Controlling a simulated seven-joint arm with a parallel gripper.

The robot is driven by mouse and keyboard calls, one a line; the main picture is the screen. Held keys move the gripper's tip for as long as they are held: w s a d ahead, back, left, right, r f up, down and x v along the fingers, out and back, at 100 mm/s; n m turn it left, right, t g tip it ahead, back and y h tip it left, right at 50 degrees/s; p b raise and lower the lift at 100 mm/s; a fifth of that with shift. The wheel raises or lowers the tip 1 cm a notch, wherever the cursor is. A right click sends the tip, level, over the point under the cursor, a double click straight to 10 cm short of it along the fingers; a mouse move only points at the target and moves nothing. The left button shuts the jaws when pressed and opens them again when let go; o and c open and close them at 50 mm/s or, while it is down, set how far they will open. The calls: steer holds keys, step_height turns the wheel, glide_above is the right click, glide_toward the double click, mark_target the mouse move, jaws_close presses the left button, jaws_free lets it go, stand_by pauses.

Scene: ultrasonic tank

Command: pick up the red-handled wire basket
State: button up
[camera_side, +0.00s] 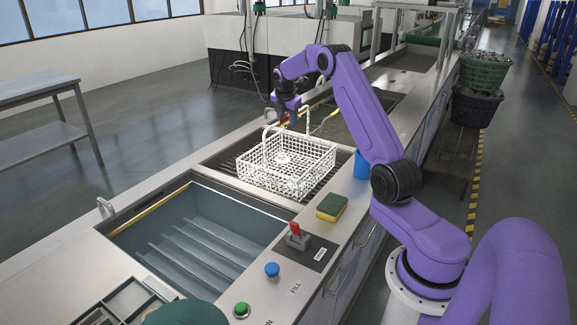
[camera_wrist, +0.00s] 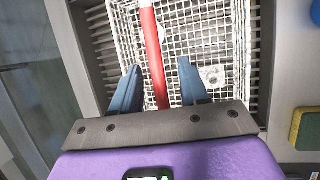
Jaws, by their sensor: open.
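The white wire basket (camera_side: 290,168) rests on a dark slatted section of the counter, with its wire handle uprights rising above it. Its red handle grip (camera_wrist: 152,45) runs lengthwise between my two fingers in the wrist view. In the side view the grip is mostly hidden beside the fingers. My gripper (camera_side: 287,108) is above the basket at about handle height, pointing down. In the wrist view my gripper (camera_wrist: 160,66) is open, with one blue finger on each side of the red grip. Contact cannot be told. Small pale items lie in the basket.
A liquid-filled tank (camera_side: 135,228) is left of the basket. A sponge (camera_side: 331,207), a blue cup (camera_side: 361,165), a red switch (camera_side: 296,232) and blue (camera_side: 272,270) and green (camera_side: 241,310) buttons line the near counter edge.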

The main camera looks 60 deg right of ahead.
jaws_close()
steer(key=shift+w+r, duration=0.1)
steer(key=shift+r, duration=0.65)
step_height(320, 180, up, 10)
steer(key=shift+f, duration=0.25)
